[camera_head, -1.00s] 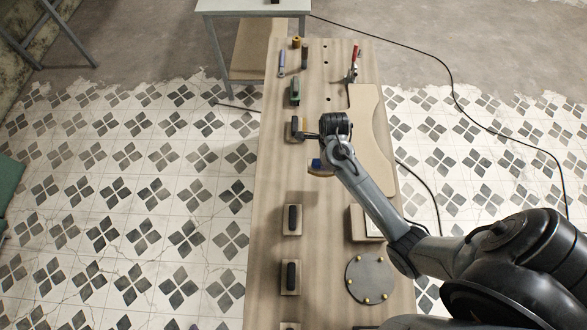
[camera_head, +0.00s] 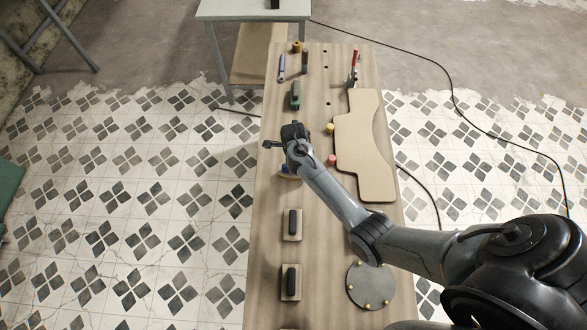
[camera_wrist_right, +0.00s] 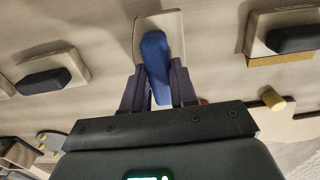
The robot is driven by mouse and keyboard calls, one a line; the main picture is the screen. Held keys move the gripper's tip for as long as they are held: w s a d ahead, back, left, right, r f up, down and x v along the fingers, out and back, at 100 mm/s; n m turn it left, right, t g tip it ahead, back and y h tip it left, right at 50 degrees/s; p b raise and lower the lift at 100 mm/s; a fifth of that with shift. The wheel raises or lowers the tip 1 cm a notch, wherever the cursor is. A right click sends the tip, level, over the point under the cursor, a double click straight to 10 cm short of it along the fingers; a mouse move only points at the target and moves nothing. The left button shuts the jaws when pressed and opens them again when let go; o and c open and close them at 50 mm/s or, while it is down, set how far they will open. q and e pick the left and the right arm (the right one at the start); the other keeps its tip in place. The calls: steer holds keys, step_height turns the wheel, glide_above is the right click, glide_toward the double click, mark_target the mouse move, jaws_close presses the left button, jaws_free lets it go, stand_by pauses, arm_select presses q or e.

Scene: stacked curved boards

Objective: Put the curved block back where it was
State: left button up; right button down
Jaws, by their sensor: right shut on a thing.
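The curved block (camera_wrist_right: 147,22) is a pale wooden piece with a blue handle (camera_wrist_right: 155,52). My right gripper (camera_wrist_right: 156,88) is shut on the blue handle, with a dark finger on each side. In the head view, part of the blue handle (camera_head: 284,168) shows at the left side of the bench, below my right wrist; my arm hides most of the block. I cannot tell whether the block touches the bench top. My left gripper is not in view.
Blocks with black handles (camera_head: 292,224) (camera_head: 290,281) stand in the same row along the bench (camera_head: 325,260). A curved board (camera_head: 362,150) lies at the right. Yellow (camera_head: 330,128) and red (camera_head: 332,159) pegs stand beside it. A round plate (camera_head: 371,287) lies nearer.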

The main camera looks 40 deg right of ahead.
step_height(320, 180, down, 3)
steer(key=shift+r, duration=0.1)
steer(key=shift+f, duration=0.25)
steer(key=c, duration=0.9)
jaws_free()
steer(key=shift+r, duration=0.1)
